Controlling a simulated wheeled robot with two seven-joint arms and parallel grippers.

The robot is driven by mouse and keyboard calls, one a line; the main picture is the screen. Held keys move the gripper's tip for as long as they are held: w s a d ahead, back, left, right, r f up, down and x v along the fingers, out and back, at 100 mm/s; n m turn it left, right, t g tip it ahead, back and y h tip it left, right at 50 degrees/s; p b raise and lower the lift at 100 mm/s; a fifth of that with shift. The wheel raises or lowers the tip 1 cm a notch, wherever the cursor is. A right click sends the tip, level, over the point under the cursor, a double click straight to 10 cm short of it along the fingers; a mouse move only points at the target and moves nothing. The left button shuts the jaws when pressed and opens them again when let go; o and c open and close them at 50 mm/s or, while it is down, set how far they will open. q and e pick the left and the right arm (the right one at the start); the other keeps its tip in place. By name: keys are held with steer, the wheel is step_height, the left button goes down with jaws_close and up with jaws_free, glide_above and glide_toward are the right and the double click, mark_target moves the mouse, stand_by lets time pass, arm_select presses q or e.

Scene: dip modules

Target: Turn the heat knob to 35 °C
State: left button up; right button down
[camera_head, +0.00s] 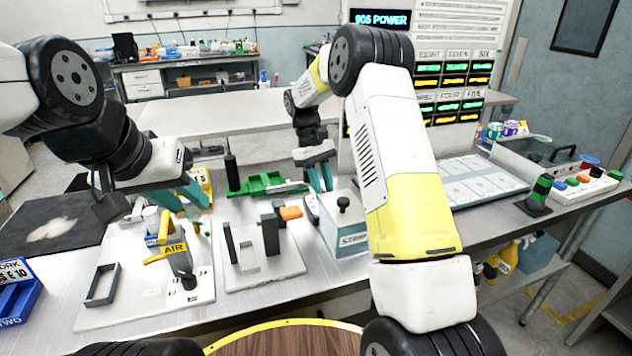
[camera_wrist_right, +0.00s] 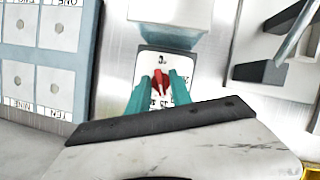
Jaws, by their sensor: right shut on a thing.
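The heat knob (camera_wrist_right: 160,82) is red and sits on a small white plate (camera_wrist_right: 165,65) with dark marks in the right wrist view. My right gripper (camera_wrist_right: 160,96) has its teal fingers on either side of the knob and is shut on it. The marks are too small and partly covered to read the setting. In the head view my right gripper (camera_head: 320,179) is lowered at the small dark-edged dial unit (camera_head: 311,208), and the knob is hidden there. My left gripper (camera_head: 185,196) hangs over the left white board with its teal fingers apart and nothing visible between them.
A box marked STRIP (camera_head: 345,240) stands just right of the dial unit. An AIR nozzle (camera_head: 174,250) stands on the left white board (camera_head: 130,318). A green fixture (camera_head: 265,184) lies behind. A panel of pale numbered pads (camera_head: 475,181) is at the right.

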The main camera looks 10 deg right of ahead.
steer(key=shift+m+y, duration=0.3)
steer(key=shift+m, duration=0.3)
steer(key=shift+w, duration=0.1)
steer(key=c, duration=1.1)
jaws_free()
steer(key=shift+c, duration=0.2)
steer(key=v, duration=0.7)
steer(key=shift+w+r, duration=0.15)
steer(key=shift+r, duration=0.2)
